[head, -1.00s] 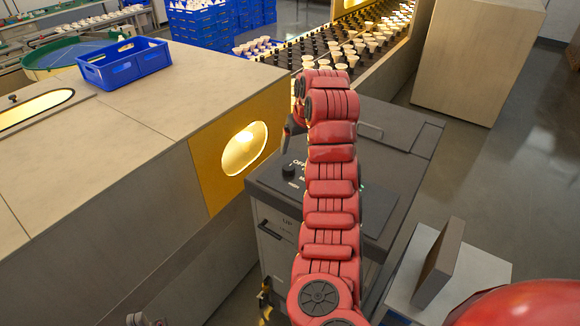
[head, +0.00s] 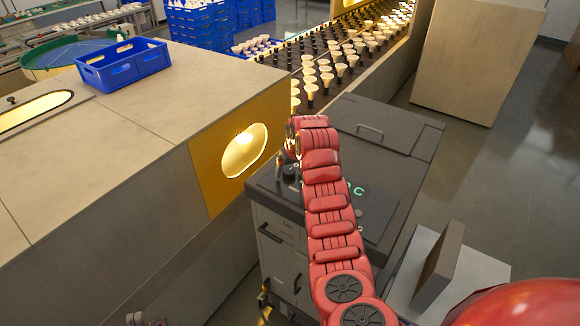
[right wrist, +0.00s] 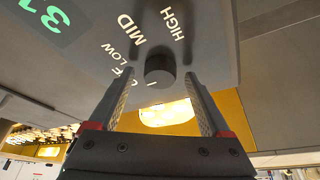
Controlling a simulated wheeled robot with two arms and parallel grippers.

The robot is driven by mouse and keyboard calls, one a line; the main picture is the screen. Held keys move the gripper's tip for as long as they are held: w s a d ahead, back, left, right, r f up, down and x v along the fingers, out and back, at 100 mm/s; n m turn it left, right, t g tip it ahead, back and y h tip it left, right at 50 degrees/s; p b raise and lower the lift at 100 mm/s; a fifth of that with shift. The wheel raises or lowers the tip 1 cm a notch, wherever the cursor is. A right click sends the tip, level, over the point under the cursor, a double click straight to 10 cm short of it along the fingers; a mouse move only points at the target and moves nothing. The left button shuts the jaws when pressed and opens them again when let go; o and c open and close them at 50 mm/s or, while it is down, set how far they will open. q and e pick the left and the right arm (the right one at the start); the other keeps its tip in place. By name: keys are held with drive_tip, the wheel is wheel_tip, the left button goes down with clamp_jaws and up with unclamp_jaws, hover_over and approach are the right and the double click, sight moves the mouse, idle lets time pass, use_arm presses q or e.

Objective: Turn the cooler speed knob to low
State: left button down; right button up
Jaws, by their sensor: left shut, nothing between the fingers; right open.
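The cooler speed knob (right wrist: 160,66) is a dark round knob on the cooler's grey top (right wrist: 215,45). OFF, LOW, MID and HIGH are printed around it. I cannot make out a pointer on it. In the head view the knob (head: 289,172) is just below the end of my right arm. My right gripper (right wrist: 160,80) is open. Its two fingers point at the knob with the tips on either side of it, and I see no clear contact. In the head view my arm hides most of this gripper. My left gripper is not visible in the head view.
A green display (right wrist: 42,15) lies beside the labels. The wooden bench with a yellow panel and lit opening (head: 244,152) stands close on the left. A conveyor of bulbs (head: 345,60) is behind. A grey stand with a brown panel (head: 440,265) is at right.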

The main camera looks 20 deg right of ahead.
drive_tip(key=shift+w+f, duration=0.15)
drive_tip(key=shift+f, duration=0.05)
clamp_jaws()
drive_tip(key=shift+f+b, duration=0.15)
drive_tip(key=shift+b, duration=0.5)
drive_tip(key=m+b, duration=0.2)
drive_tip(key=b, duration=0.1)
drive_tip(key=m+h+b, duration=0.1)
drive_tip(key=m+b, duration=0.1)
drive_tip(key=b, duration=0.1)
drive_tip(key=m+h+b, duration=0.1)
drive_tip(key=m+b, duration=0.1)
drive_tip(key=b, duration=0.1)
drive_tip(key=shift+a+g, duration=0.3)
drive_tip(key=shift+m+g+h+b, duration=0.3)
drive_tip(key=shift+m+h+b, duration=0.3)
drive_tip(key=shift+m+b, duration=0.5)
drive_tip(key=shift+r+m, duration=0.2)
drive_tip(key=shift+m, duration=0.2)
unclamp_jaws()
drive_tip(key=shift+w, duration=0.1)
